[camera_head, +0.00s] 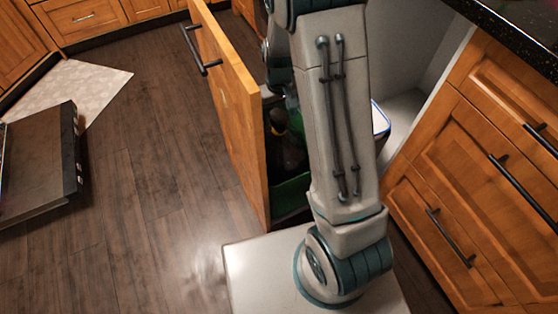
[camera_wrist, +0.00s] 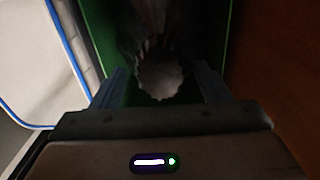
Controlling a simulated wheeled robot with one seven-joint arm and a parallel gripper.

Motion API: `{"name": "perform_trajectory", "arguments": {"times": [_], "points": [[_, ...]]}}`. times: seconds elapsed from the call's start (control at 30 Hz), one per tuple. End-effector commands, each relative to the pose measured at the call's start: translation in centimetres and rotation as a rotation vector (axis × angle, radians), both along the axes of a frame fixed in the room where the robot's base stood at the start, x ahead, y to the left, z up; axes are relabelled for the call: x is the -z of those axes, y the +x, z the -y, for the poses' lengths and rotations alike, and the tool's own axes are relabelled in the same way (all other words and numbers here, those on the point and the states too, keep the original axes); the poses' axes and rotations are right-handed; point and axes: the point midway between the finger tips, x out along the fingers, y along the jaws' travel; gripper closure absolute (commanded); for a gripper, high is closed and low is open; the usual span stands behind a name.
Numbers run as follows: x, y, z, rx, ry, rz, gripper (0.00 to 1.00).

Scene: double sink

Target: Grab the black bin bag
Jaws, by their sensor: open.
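A dark, bag-like shape (camera_head: 287,152) stands in a green bin (camera_head: 291,194) inside the pulled-out drawer, partly hidden by my arm. I take it to be the black bin bag. In the wrist view a dark shape (camera_wrist: 150,22) lies in the green bin, with a pale, jagged-edged end (camera_wrist: 160,80) toward me. My gripper (camera_wrist: 163,84) is open, with one finger on each side of this pale end. It reaches into the bin. Whether the fingers touch the bag is too dark to tell.
The wooden drawer front (camera_head: 232,105) stands open to the left of my arm. A white bin with a blue rim (camera_head: 380,119) is beside the green one. An open appliance door (camera_head: 40,165) lies low at the left. The floor (camera_head: 150,190) between is clear.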

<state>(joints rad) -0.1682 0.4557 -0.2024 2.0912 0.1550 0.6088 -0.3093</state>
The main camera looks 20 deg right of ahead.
Motion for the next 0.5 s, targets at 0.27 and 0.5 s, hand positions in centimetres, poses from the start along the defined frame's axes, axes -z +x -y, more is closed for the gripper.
{"name": "perform_trajectory", "arguments": {"times": [0.27, 0.5], "points": [[3.3, 0.1, -0.1, 0.0, 0.0, 0.0, 0.31], [3.2, 0.1, -0.1, 0.0, 0.0, 0.001, 0.53]]}}
